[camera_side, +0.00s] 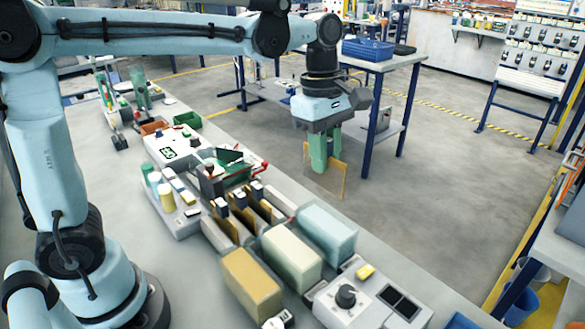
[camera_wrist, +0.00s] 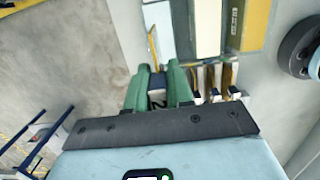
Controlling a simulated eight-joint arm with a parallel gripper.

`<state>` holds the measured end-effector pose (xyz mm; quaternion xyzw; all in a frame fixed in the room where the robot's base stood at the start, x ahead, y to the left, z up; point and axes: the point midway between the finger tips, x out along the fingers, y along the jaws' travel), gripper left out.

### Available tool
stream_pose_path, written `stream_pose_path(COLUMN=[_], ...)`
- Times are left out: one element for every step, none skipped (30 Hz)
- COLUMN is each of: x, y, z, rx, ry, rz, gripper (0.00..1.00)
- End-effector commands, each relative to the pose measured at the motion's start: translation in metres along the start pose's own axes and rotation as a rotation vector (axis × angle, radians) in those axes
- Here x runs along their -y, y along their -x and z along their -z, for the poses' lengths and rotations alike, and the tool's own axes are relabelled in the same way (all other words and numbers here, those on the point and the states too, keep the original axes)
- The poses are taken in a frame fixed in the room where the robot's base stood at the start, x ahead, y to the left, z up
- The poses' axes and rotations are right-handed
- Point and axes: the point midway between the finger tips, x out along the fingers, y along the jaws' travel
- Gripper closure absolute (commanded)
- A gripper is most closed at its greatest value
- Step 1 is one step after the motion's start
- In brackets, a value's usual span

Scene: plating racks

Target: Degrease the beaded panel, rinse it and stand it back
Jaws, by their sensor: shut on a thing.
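My gripper (camera_side: 322,160) has green fingers shut on a flat tan panel (camera_side: 338,182), which hangs upright in the air. In the side view it appears against the floor, beyond the tanks. In the wrist view my fingers (camera_wrist: 158,85) close around a dark blue clip at the panel's top (camera_wrist: 156,82). I cannot make out beads on it. The panel rack (camera_side: 216,236) holds several other tan panels with dark and white clips. Three block-like tanks stand beside it: tan (camera_side: 250,280), cream (camera_side: 292,256) and pale blue (camera_side: 327,232). Their contents are not visible.
A control box with a black knob (camera_side: 345,296) stands at the near end of the bench. A tray with jars (camera_side: 166,198), a green-screened device (camera_side: 172,152) and small bins (camera_side: 188,120) lie farther along. The air around the panel looks clear.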

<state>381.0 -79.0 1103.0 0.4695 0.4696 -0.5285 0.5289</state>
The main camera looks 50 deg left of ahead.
Motion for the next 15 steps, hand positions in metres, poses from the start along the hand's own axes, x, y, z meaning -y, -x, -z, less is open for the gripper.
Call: stream_pose_path(x=[0.0,0.0,0.0,0.001,0.001,0.002,0.003,0.004,0.006,0.008,0.009,0.011,0.013,0.015,0.017], y=[0.002,0.002,0.004,0.004,0.005,0.006,0.007,0.008,0.009,0.01,0.011,0.012,0.013,0.013,0.014], z=[0.013,0.02,0.03,0.037,0.045,0.055,0.062,0.07,0.08,0.087,0.093,0.102,0.108,0.114,0.122], rx=[0.0,0.0,0.0,0.0,0.0,0.0,0.0,0.0,0.0,0.0,0.0,0.001,0.001,0.001,0.001], ry=[0.007,0.008,0.008,0.008,0.009,0.008,0.008,0.009,0.008,0.008,0.008,0.007,0.007,0.007,0.006], rz=[-0.001,-0.001,-0.001,-0.001,-0.001,-0.001,-0.001,0.0,0.0,0.0,0.0,0.0,0.0,0.0,0.0], gripper=[1.0,1.0,1.0,1.0,1.0,1.0,1.0,1.0,1.0,1.0,1.0,1.0,1.0,1.0,1.0])
